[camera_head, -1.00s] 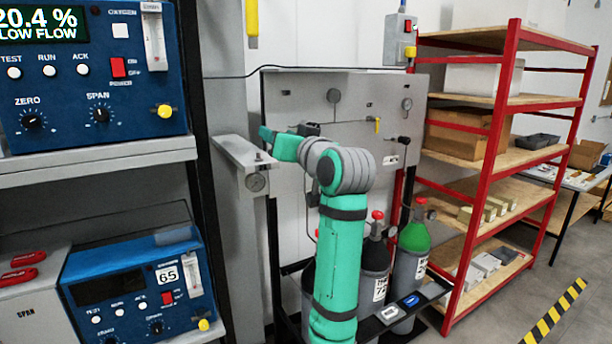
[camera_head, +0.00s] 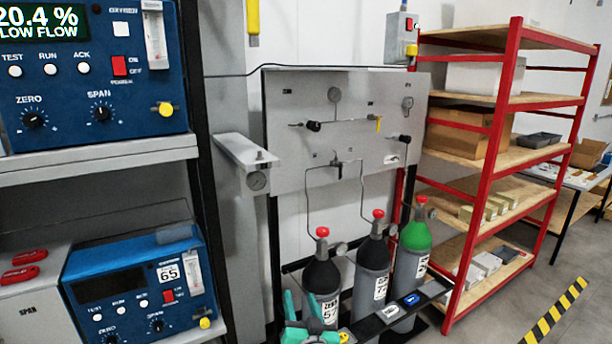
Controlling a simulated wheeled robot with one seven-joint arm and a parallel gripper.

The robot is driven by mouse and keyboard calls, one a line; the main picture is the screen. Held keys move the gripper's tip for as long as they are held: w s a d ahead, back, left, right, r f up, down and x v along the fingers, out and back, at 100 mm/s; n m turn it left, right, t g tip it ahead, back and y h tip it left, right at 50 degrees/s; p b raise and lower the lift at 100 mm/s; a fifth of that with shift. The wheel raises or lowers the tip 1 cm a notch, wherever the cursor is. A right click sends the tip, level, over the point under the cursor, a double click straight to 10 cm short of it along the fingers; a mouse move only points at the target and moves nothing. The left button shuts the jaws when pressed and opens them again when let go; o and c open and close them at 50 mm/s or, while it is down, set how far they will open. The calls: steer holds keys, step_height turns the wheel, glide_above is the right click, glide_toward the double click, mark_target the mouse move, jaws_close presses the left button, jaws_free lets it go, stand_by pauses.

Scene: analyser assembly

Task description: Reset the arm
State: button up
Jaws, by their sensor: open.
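My gripper (camera_head: 303,302) is at the bottom edge, in front of the left gas cylinder. Its two teal fingers point up and stand apart, with nothing seen between them. The rest of my arm is mostly below the picture. The gas panel (camera_head: 300,95) is in full view, with its gauges, valves and thin pipes. Three cylinders stand below it: two dark ones, left (camera_head: 322,272) and middle (camera_head: 375,255), and a green-topped one (camera_head: 415,236) at right.
Blue analysers, upper (camera_head: 75,95) and lower (camera_head: 130,275), sit on a rack at left. A red-framed shelf (camera_head: 495,150) stands at right. Floor near the striped tape (camera_head: 550,315) is clear.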

steer(key=s+d+f+h, duration=0.1)
steer(key=s+f, duration=0.9)
steer(key=s, duration=0.3)
steer(key=s+d+f+h, duration=0.1)
steer(key=s+f+h, duration=0.1)
steer(key=s+f, duration=0.95)
steer(key=s+r, duration=0.3)
steer(key=s, duration=1.1)
steer(key=s+r+n+g, duration=0.1)
steer(key=s+r, duration=0.2)
steer(key=s, duration=1.1)
steer(key=shift+s+a+n, duration=0.3)
